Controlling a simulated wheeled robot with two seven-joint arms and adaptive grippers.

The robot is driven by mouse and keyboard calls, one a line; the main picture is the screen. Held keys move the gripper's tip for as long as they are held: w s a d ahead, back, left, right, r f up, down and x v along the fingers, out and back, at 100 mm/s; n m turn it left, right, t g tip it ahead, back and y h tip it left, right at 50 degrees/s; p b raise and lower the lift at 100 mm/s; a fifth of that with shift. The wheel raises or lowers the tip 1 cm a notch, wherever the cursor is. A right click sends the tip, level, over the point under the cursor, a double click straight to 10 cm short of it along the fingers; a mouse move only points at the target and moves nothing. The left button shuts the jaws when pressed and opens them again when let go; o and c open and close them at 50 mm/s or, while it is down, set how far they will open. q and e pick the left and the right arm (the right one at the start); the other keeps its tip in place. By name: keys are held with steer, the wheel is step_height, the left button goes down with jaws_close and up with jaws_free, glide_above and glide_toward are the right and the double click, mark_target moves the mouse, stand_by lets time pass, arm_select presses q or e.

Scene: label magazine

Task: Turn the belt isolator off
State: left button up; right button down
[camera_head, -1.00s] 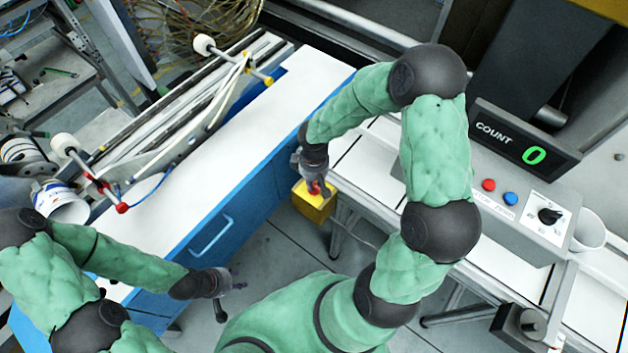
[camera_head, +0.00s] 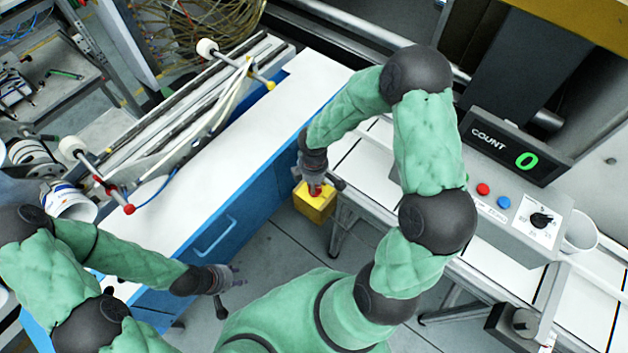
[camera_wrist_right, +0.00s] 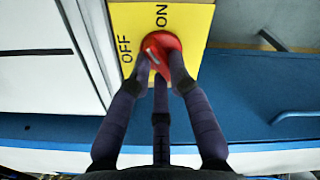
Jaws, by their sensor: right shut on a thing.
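The belt isolator is a yellow box (camera_head: 314,204) with a red knob (camera_head: 316,190), at the near end of the white belt table. In the right wrist view its yellow face (camera_wrist_right: 190,18) carries OFF at the left and ON at the top. The red knob (camera_wrist_right: 160,50) has a white mark lying between the two words, closer to OFF. My right gripper (camera_head: 318,184) is shut on the knob, its fingers (camera_wrist_right: 162,72) around it and hiding part of it. My left gripper (camera_head: 234,284) is empty, with its fingers spread, beside the blue cabinet.
A blue cabinet with a white top (camera_head: 235,150) stands left of the isolator. A control box (camera_head: 510,208) with red and blue buttons and a dial sits right of my right arm, under a COUNT display (camera_head: 515,150) reading 0. A white cup (camera_head: 580,233) stands beside it.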

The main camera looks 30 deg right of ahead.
steer(key=n+p, duration=0.1)
steer(key=n, duration=0.1)
steer(key=n+p, duration=0.2)
steer(key=n, duration=0.1)
steer(key=shift+s+a+r+n, duration=0.1)
steer(key=shift+a+r+n, duration=0.05)
steer(key=shift+n, duration=0.15)
steer(key=n+p, duration=0.2)
steer(key=n, duration=0.3)
steer(key=shift+s+n+p, duration=0.1)
steer(key=shift+n+p, duration=0.2)
steer(key=shift+p, duration=0.1)
steer(key=c, duration=1.1)
jaws_free()
steer(key=shift+c, duration=0.2)
step_height(320, 180, up, 12)
